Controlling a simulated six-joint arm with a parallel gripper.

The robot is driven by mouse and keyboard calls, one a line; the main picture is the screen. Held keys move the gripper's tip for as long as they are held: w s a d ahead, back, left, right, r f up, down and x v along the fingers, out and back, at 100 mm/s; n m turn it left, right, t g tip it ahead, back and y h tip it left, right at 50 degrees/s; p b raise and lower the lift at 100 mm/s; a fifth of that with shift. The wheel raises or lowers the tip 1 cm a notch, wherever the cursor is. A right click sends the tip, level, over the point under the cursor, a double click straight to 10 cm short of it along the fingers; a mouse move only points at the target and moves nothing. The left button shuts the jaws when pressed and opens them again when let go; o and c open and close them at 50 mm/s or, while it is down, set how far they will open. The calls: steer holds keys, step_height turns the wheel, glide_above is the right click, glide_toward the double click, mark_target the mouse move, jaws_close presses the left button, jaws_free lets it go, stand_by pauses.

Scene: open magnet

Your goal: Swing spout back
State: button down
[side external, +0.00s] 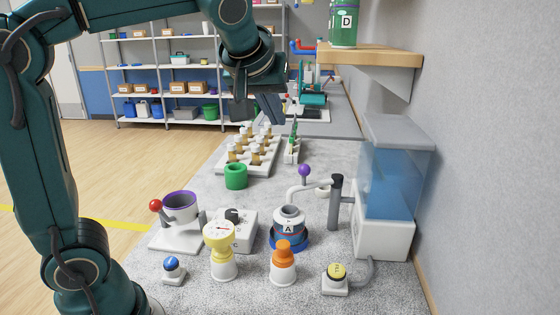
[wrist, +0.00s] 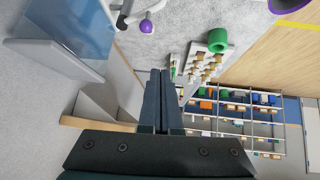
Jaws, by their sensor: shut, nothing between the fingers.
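The white spout (side external: 308,185) runs from a dark upright post (side external: 336,205) leftward and bends down over the open top of the blue canister marked A (side external: 288,232). A purple ball knob (side external: 304,170) stands just behind the spout; in the wrist view this knob (wrist: 146,26) is at the top, beside a piece of white tube. I cannot tell how the knob joins the spout. My gripper (side external: 270,108) is high above the back of the bench, well apart from the spout. Its fingers (wrist: 161,75) are together and empty.
A water tank (side external: 396,165) stands right of the post. A wooden shelf (side external: 370,52) bearing a green canister marked D (side external: 343,24) juts from the wall.

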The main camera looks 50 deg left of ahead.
steer(key=w+f+y, duration=0.1)
steer(key=w+f, duration=0.2)
steer(key=w, duration=0.3)
steer(key=shift+w+g, duration=0.3)
steer(key=shift+f, duration=0.1)
steer(key=shift+w+a+f, duration=0.3)
steer(key=shift+w+f, duration=0.05)
steer(key=shift+f, duration=0.95)
steer(key=shift+w+a+f, duration=0.25)
steer(key=shift+w+f, duration=0.15)
steer(key=shift+f, duration=0.95)
steer(key=shift+w+a+f, duration=0.3)
steer(key=shift+w+f, duration=0.05)
steer(key=shift+f, duration=0.95)
steer(key=shift+d+n+g+y, duration=0.3)
steer(key=shift+n+g, duration=0.1)
steer(key=shift+n, duration=0.4)
